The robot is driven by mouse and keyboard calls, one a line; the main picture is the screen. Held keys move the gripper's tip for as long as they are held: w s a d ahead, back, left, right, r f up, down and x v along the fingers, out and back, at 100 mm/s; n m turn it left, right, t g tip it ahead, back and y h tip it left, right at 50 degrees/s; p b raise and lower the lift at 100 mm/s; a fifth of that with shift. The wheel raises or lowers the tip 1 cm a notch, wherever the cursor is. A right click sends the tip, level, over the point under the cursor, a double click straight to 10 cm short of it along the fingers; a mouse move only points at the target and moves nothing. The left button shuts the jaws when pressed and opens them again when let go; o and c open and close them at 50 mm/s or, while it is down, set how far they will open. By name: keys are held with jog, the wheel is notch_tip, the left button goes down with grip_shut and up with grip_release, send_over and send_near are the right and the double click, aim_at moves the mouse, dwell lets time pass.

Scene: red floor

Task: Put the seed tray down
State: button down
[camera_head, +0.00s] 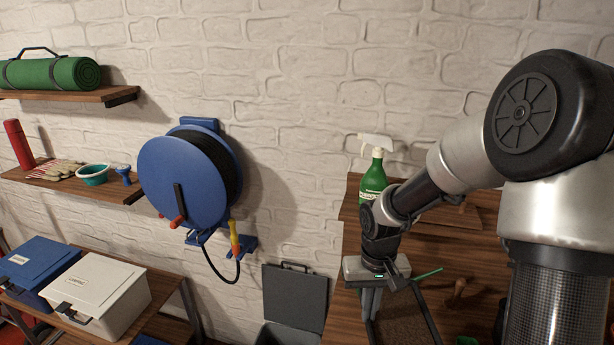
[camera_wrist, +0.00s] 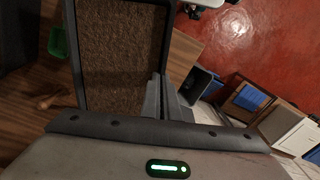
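The seed tray (camera_head: 402,328) is a dark rectangular frame filled with brown soil, low in the head view by the wooden bench. In the wrist view the tray (camera_wrist: 122,8) fills the upper left, with its soil facing up at the camera. My gripper (camera_head: 371,302) points down at the tray's left edge in the head view. In the wrist view its fingers (camera_wrist: 167,98) are closed around the tray's side wall. The tray lies over the bench top; whether it touches the wood cannot be told. Its near part is cut off in the head view.
A green spray bottle (camera_head: 373,178) stands on the bench (camera_head: 350,240) behind my gripper. A wooden-handled tool (camera_head: 455,291) and a green item (camera_wrist: 57,41) lie beside the tray. A grey open bin (camera_head: 295,300) stands left of the bench. A blue hose reel (camera_head: 185,180) hangs on the wall.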

aim_at(418, 315)
jog(key=shift+a+r, duration=0.15)
jog(key=shift+w+d+f+b, duration=0.15)
jog(key=shift+d+f+b, duration=0.1)
jog(key=shift+b, duration=0.1)
jog(key=d+f+n+b, duration=0.2)
jog(key=d+n+b, duration=0.1)
jog(key=d+n, duration=0.1)
jog(key=w+d+f+n+b, duration=0.1)
jog(key=d+f+n+b, duration=0.1)
jog(key=d+n+b, duration=0.1)
jog(key=w+d+f+n+t+b, duration=0.1)
jog(key=d+f+n+b, duration=0.2)
jog(key=n, duration=0.3)
jog(key=shift+d+h+b, duration=0.3)
jog(key=shift+d+b, duration=0.05)
jog(key=shift+d, duration=0.45)
jog(key=shift+d+f+n, duration=0.2)
jog(key=shift+d+n, duration=0.25)
jog(key=shift+n, duration=0.15)
jog(key=shift+d+f+b, duration=0.1)
jog(key=shift+f+b, duration=0.05)
jog(key=shift+b, duration=0.25)
jog(key=shift+t, duration=0.3)
notch_tip(418, 315, down, 10)
jog(key=shift+r+b, duration=0.15)
jog(key=shift+b, duration=1)
